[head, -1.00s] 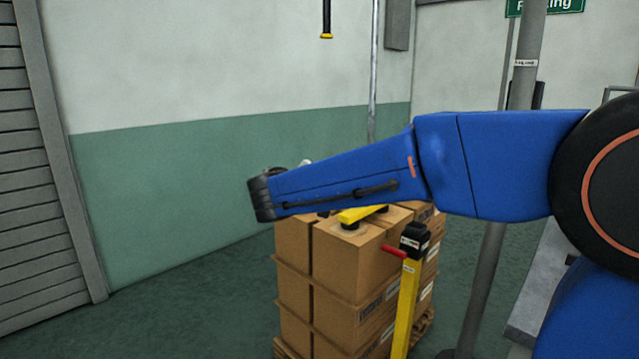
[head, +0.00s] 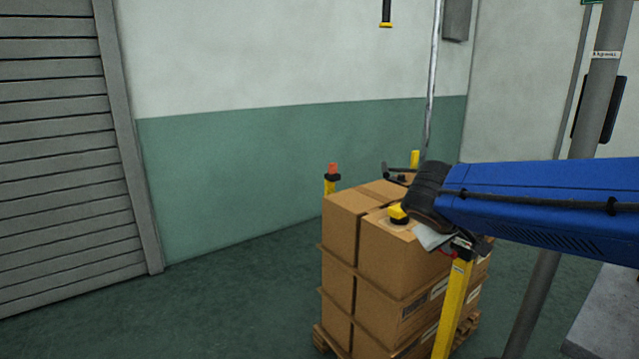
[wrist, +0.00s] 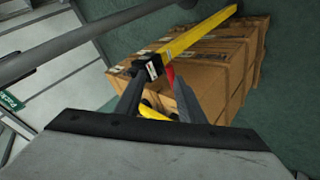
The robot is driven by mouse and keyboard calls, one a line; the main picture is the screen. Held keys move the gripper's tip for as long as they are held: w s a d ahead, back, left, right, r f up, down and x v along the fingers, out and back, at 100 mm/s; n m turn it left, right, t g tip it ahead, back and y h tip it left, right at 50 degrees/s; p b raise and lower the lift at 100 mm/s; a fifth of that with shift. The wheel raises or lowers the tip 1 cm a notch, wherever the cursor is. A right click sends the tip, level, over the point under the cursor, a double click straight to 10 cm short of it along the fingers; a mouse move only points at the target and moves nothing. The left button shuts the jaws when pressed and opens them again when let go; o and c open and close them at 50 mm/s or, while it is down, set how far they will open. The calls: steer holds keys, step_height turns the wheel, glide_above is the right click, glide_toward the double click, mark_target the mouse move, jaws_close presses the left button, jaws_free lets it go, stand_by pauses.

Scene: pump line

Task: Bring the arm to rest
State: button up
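My blue arm (head: 560,205) reaches in from the right in the head view, its dark wrist (head: 428,192) in front of the stacked cartons. Part of my gripper shows grey below the wrist; its fingers are mostly hidden there. In the wrist view my gripper (wrist: 160,85) has its two dark fingers apart, with a gap through which carton and yellow show. I see nothing held between them. A yellow post (head: 455,305) with a dark top stands close to the gripper; I cannot tell whether they touch.
Cartons (head: 385,265) are stacked on a wooden pallet (head: 325,343). A yellow and black item (head: 398,212) lies on top. An orange-topped yellow post (head: 331,180) stands behind. A grey pole (head: 535,285) stands at right. The floor at left, before the shutter (head: 60,150), is clear.

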steer(key=s+a+f+m+g+y, duration=0.1)
steer(key=s+f+y, duration=0.2)
steer(key=s+f, duration=0.3)
steer(key=s+f+m+g+y, duration=0.1)
steer(key=s+f+y, duration=0.2)
steer(key=s, duration=1.4)
step_height(320, 180, down, 3)
steer(key=shift+a+m+y, duration=0.3)
steer(key=shift+a, duration=0.1)
steer(key=shift+o, duration=0.5)
steer(key=shift+w, duration=0.1)
